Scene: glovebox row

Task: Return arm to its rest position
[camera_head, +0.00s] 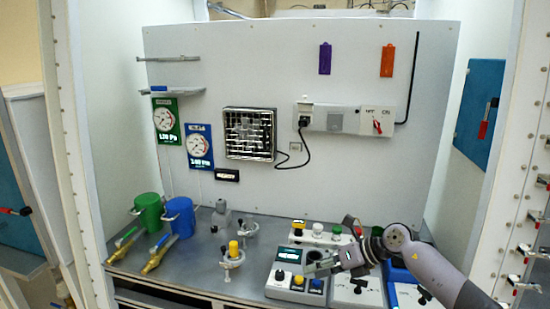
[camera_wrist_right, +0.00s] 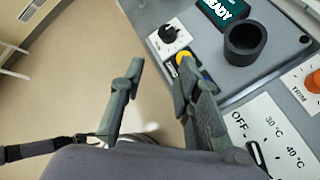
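My right arm (camera_head: 432,268) comes in from the lower right in the head view. My right gripper (camera_head: 318,266) is over the right part of a grey control box (camera_head: 283,293) with a lit display (camera_head: 289,254). In the right wrist view the gripper (camera_wrist_right: 158,80) has its two fingers apart, with nothing between them. The box's display reads READY (camera_wrist_right: 222,10), and a black round socket (camera_wrist_right: 246,55) stands beside it. The right finger partly covers a yellow button (camera_wrist_right: 184,58). I cannot tell whether the finger touches it. My left gripper is not in view.
A dial panel with temperature marks (camera_wrist_right: 268,132) lies right of the gripper. Green (camera_head: 149,213) and blue (camera_head: 180,216) canisters, brass valves (camera_head: 158,254) and a clamp with a yellow knob (camera_head: 233,262) stand on the left bench. Bare metal bench (camera_head: 193,268) shows between them.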

